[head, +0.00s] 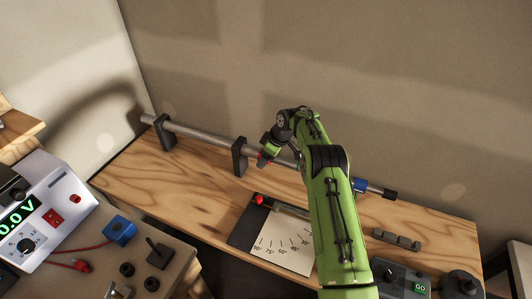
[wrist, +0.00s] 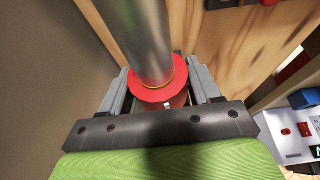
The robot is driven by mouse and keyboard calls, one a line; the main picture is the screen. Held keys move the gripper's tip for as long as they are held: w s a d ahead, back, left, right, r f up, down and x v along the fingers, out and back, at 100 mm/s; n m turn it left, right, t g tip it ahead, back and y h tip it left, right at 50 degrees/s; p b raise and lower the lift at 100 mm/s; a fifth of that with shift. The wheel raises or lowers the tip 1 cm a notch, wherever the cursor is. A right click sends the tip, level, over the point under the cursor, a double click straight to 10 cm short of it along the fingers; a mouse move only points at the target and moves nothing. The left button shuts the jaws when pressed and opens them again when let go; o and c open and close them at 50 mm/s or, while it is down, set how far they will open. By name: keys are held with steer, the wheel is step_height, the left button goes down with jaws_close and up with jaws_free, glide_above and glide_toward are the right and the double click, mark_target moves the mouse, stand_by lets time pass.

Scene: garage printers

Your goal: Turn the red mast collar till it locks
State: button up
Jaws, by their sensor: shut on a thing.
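The red mast collar (wrist: 177,88) sits around the grey metal mast (wrist: 139,35) in the wrist view. My gripper (wrist: 158,88) is shut on the collar, with one grey finger on each side of it. A small pale mark shows on the collar's near side. In the head view the mast (head: 200,133) lies along the back of the wooden bench, held in dark brackets (head: 166,133). There my gripper (head: 264,157) is at the mast, right of the second bracket, and only a little red of the collar shows. My green arm hides part of the mast.
A printed angle sheet (head: 280,247) and a red-knobbed lever (head: 259,199) are on the bench in front. A blue ring (head: 360,185) is on the mast further right. A control box with a green GO button (head: 419,287) is at front right. A voltage meter (head: 45,215) stands at left.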

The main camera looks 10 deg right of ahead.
stand_by(0.7)
steer(key=o, duration=0.9)
steer(key=shift+o, duration=0.2)
steer(key=v, duration=1.5)
steer(key=shift+d+r+p, duration=0.25)
steer(key=shift+r+p, duration=0.1)
steer(key=shift+w, duration=0.2)
